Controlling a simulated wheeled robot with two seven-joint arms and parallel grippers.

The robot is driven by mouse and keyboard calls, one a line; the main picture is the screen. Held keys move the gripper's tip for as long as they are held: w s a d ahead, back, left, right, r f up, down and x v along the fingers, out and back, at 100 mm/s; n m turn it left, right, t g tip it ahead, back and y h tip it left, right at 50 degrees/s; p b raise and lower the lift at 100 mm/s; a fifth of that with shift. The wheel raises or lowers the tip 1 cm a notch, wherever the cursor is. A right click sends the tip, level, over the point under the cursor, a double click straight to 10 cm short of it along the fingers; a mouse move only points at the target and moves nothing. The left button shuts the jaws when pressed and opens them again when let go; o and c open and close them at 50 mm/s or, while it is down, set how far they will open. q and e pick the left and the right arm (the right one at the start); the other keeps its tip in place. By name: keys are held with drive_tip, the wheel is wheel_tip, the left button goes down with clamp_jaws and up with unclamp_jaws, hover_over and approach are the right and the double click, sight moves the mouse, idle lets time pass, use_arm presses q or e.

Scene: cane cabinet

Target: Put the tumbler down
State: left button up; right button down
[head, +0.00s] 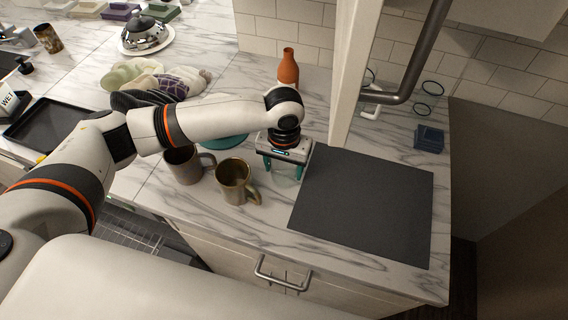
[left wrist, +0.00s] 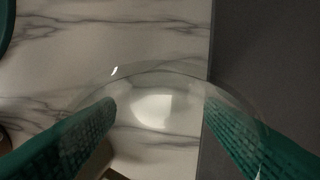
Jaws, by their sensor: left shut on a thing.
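My left gripper (head: 285,167) points down at the counter, just left of the dark grey mat (head: 365,205). Its teal fingers are shut on a clear glass tumbler (head: 286,176), which is faint against the marble. In the left wrist view the tumbler (left wrist: 155,108) sits between the two fingers (left wrist: 160,112), over pale marble with the mat's edge (left wrist: 225,50) to the right. I cannot tell whether the tumbler's base touches the counter. My right gripper is not in view.
Two brown mugs (head: 236,181) (head: 187,166) stand left of the gripper. A teal dish (head: 232,141) is partly hidden behind my arm. An orange bottle (head: 288,68) stands at the back wall. A cabinet door (head: 353,75) stands open above the mat. The mat is bare.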

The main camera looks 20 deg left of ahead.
use_arm(q)
drive_tip(key=o, duration=1.1)
drive_tip(key=shift+o, duration=0.2)
